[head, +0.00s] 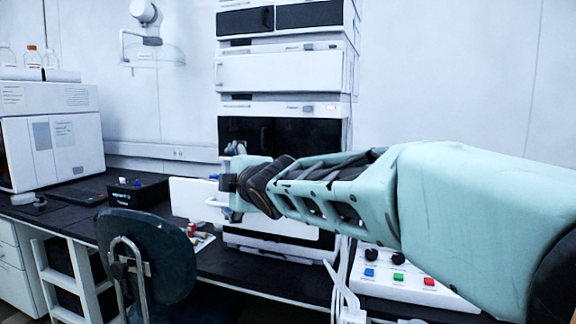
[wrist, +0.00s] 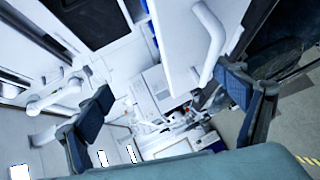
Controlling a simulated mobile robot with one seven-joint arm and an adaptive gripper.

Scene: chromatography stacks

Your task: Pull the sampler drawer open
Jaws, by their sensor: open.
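The white sampler drawer front (head: 187,199) shows in the head view low on the left of the instrument stack, reaching past the stack's left edge. It seems to stand out from the stack; how far I cannot tell. Its white bar handle (head: 213,203) is beside my gripper (head: 231,187), which partly covers the panel. In the wrist view the handle (wrist: 211,42) runs along the white panel (wrist: 180,45), near the right finger's tip. My gripper (wrist: 165,90) is open there, with its fingers wide apart and nothing held between them. Whether a finger touches the handle I cannot tell.
The tall stack (head: 283,72) rises behind my arm. A dark chair (head: 150,255) stands in front of the black bench (head: 70,205). A black box (head: 138,192) and a white instrument (head: 55,135) are at left. A control box with coloured buttons (head: 400,280) is below my arm.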

